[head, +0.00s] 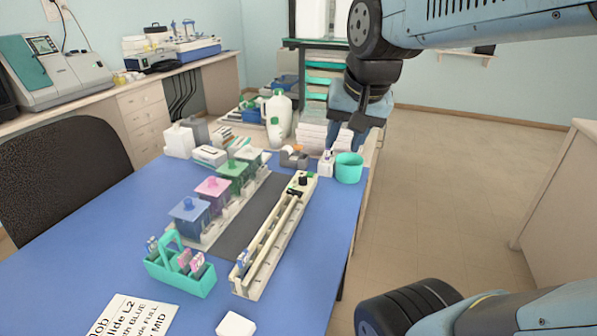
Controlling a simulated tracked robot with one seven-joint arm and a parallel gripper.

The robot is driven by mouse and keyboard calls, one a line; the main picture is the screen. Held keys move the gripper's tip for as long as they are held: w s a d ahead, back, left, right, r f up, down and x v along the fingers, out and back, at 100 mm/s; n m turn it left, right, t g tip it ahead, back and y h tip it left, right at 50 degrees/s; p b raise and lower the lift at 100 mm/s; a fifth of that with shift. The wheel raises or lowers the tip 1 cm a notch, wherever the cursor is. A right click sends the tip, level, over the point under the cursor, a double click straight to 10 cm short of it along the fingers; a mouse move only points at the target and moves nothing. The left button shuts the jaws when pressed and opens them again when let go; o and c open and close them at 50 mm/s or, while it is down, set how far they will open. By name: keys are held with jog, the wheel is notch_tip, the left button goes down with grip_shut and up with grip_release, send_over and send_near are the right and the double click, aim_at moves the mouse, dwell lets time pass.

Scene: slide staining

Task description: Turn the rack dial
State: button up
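The rack (275,235) is a long, narrow beige frame with two rails, lying on the blue table and running from near to far. A black dial (303,181) sits on its far end, with small green marks beside it. My gripper (350,133) hangs from the arm at the upper right, beyond and to the right of the dial and apart from it. Its fingers are small and partly hidden by my own arm parts, so I cannot tell whether they are open or shut. The dial's pointer setting is too small to read.
Jars with blue (189,208), pink (212,188) and green lids stand left of the rack. A teal carrier (180,274) with slides, a partly cut-off text card (133,314) and a white block (235,324) are nearer. A teal cup (349,168) and white bottle (278,113) stand beyond.

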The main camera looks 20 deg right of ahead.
jog(key=w+f+m+g, duration=0.2)
jog(key=w+m+g, duration=0.1)
jog(key=w+m, duration=0.95)
jog(key=m+g, duration=0.2)
jog(key=m, duration=0.6)
send_near(304, 178)
jog(key=f, duration=0.8)
jog(key=shift+a+f, duration=0.25)
jog(key=shift+f, duration=0.15)
jog(key=c, duration=0.7)
jog(key=shift+d, duration=0.15)
grip_shut()
jog(key=shift+n, duration=0.25)
